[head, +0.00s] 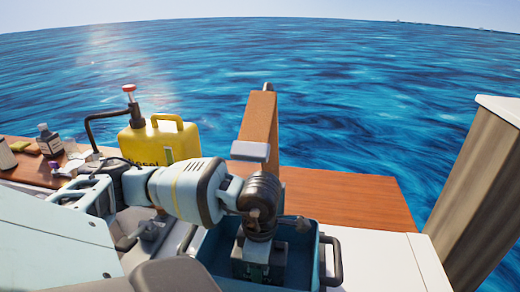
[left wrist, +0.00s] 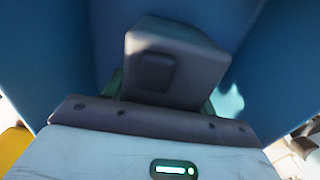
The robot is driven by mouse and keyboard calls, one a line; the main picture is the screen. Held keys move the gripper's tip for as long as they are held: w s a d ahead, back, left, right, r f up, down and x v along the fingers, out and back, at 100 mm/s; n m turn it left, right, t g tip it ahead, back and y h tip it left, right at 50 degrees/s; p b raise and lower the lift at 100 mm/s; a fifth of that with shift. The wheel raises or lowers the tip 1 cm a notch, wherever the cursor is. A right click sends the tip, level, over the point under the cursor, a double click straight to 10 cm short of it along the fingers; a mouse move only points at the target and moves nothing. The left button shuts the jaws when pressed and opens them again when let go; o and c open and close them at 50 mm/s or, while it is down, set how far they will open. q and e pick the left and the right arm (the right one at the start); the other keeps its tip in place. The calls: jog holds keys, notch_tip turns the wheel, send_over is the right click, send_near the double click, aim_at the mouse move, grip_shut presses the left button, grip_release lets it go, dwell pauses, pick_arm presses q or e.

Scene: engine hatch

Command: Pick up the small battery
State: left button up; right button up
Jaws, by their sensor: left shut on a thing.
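My left gripper (head: 257,262) reaches straight down into the blue crate (head: 304,258) at the bottom centre of the head view. It is shut on a dark greenish thing, likely the small battery, which is mostly hidden by the gripper and low in the crate. In the left wrist view, a grey finger of the left gripper (left wrist: 170,65) covers the middle. Only slivers of the greenish battery (left wrist: 116,84) show beside it, with blue crate walls (left wrist: 55,60) around. My right gripper is not in view.
A yellow diesel can (head: 143,143) stands left of the crate. A dark bottle (head: 48,141) and small items lie on the wooden deck at far left. An open wooden hatch board (head: 257,122) rises behind the crate. A thick post (head: 480,170) stands at right.

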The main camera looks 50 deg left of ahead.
pick_arm(q)
notch_tip(320, 180, up, 12)
jog(key=shift+a+r+p, duration=0.1)
jog(key=shift+p, duration=0.2)
jog(key=s+a, duration=0.1)
jog(key=a, duration=0.1)
jog(key=s+a+b, duration=0.1)
jog(key=s, duration=0.1)
jog(key=shift+s+a+f, duration=0.1)
jog(key=shift+a+f, duration=0.25)
jog(key=s+a+b, duration=0.1)
jog(key=s+a, duration=0.3)
jog(key=a, duration=0.1)
jog(key=s+a+b, duration=0.1)
jog(key=s+a, duration=0.2)
jog(key=shift+a+r+b, duration=0.15)
jog(key=shift+b, duration=0.2)
jog(key=shift+s+a, duration=0.7)
jog(key=shift+a, duration=0.1)
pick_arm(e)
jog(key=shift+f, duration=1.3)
pick_arm(q)
jog(key=shift+s, duration=0.1)
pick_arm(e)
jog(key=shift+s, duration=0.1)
